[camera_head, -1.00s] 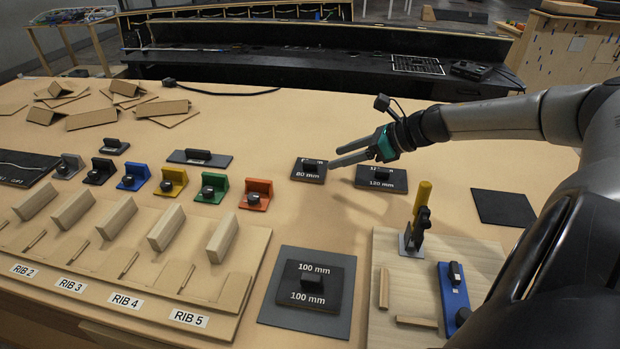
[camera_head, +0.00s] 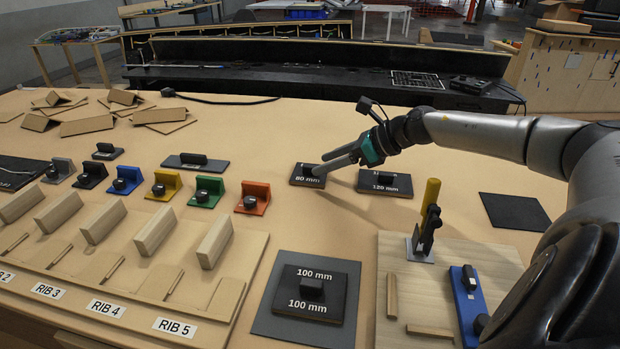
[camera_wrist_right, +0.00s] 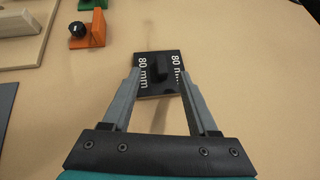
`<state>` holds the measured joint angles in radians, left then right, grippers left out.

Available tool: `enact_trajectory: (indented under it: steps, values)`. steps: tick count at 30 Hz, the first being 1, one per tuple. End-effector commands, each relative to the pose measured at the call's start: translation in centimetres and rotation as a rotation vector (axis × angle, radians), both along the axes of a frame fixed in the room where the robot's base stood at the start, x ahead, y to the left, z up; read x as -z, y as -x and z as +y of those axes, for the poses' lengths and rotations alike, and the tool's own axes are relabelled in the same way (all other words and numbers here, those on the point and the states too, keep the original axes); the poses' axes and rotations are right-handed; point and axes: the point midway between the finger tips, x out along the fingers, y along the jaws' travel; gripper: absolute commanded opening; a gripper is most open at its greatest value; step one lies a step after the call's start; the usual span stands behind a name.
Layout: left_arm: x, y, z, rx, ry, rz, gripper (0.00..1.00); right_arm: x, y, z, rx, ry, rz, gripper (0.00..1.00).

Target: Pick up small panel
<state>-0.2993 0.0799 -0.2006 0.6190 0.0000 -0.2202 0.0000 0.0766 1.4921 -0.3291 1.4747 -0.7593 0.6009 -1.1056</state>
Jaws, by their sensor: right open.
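The small panel (camera_head: 305,180) is a dark square plate marked 80 mm with a black block handle on top. It lies flat on the table, left of the larger 120 mm panel (camera_head: 370,188). My right gripper (camera_head: 318,170) is open at the small panel, its fingers pointing left. In the right wrist view the small panel (camera_wrist_right: 146,88) lies ahead of the open right gripper (camera_wrist_right: 162,85). Its handle shows between the fingertips, and the fingertips overlap the panel's near side in the picture. I cannot tell whether they touch it. My left gripper is out of view.
A 100 mm panel (camera_head: 295,316) lies on a grey plate nearer me. A wooden board (camera_head: 425,285) with a yellow-handled clamp (camera_head: 428,205) stands right of it. Colored blocks, including an orange one (camera_head: 258,192), line the left. The table between is clear.

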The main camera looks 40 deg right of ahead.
Motion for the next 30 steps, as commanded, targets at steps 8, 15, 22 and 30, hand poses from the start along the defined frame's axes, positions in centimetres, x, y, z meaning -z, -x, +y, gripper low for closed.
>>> enact_trajectory:
  steps: [8,15,22,30]
  values:
    - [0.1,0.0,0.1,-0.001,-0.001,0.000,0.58,0.6,-1.5,0.7,0.000,-0.004,-0.003,0.59]
    - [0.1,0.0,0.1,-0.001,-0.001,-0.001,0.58,1.6,-2.7,1.4,0.000,-0.002,0.000,0.59]
    - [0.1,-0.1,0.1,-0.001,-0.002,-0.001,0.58,1.8,-2.8,1.4,0.000,0.001,0.002,0.59]
    - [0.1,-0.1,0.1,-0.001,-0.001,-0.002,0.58,1.8,-2.8,1.4,0.000,0.001,0.002,0.40]
